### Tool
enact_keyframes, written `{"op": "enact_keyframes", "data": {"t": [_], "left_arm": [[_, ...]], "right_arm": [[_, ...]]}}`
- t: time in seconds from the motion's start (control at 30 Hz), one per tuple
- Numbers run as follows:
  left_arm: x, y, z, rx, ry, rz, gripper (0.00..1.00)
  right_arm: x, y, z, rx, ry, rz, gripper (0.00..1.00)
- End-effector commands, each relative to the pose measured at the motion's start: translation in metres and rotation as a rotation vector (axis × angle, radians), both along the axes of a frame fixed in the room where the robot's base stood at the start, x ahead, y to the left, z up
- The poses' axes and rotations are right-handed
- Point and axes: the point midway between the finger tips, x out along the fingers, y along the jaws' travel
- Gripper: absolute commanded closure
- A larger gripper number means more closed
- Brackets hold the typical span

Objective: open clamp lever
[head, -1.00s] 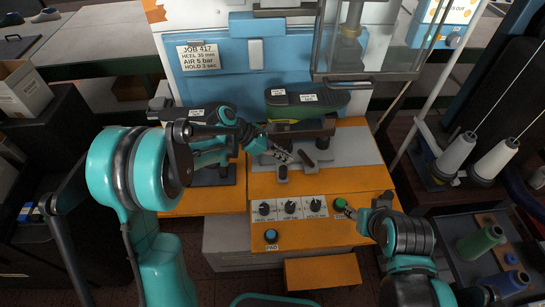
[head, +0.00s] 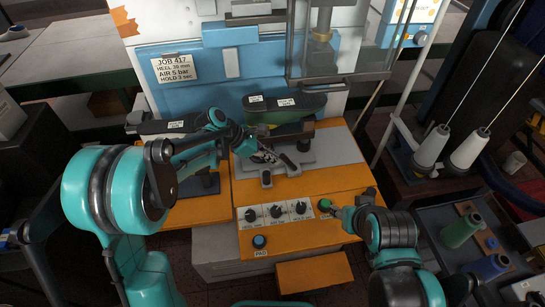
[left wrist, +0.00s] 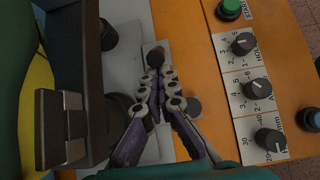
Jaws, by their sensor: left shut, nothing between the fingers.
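The dark clamp lever (head: 290,164) lies on the grey plate of the orange machine, in front of the green shoe last (head: 285,107). In the left wrist view its dark end (left wrist: 155,56) shows just beyond my fingertips. My left gripper (head: 273,157) is shut and empty, its tips close beside the lever; I cannot tell if they touch. The same fingers show in the left wrist view (left wrist: 153,80), pointing up the picture. My right gripper (head: 345,214) is small, beside the green button (head: 325,204); its opening is unclear.
A short black-topped post (head: 266,178) stands in front of the lever. Several dials (head: 275,211) and a blue button (head: 259,241) sit on the front panel. A clear guard (head: 345,40) hangs above. Thread cones (head: 432,146) stand at right.

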Motion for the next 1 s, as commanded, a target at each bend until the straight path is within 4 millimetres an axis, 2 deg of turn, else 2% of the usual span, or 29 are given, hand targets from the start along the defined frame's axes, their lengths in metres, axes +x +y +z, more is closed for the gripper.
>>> {"op": "enact_keyframes", "data": {"t": [0.37,0.73,0.9,1.0], "left_arm": [[0.001,-0.007,0.008,0.077,0.015,-0.002,1.0],[0.005,-0.029,0.024,0.323,0.061,-0.006,1.0],[0.008,-0.04,0.027,0.456,0.087,-0.004,1.0],[0.009,-0.045,0.028,0.45,0.088,0.0,1.0]], "right_arm": [[0.0,0.0,0.014,0.0,0.0,0.0,0.56],[0.0,0.0,0.045,0.0,0.0,0.0,0.56],[0.0,0.0,0.053,0.0,0.0,0.0,0.56],[0.0,0.0,0.055,0.0,0.0,0.0,0.56]]}}
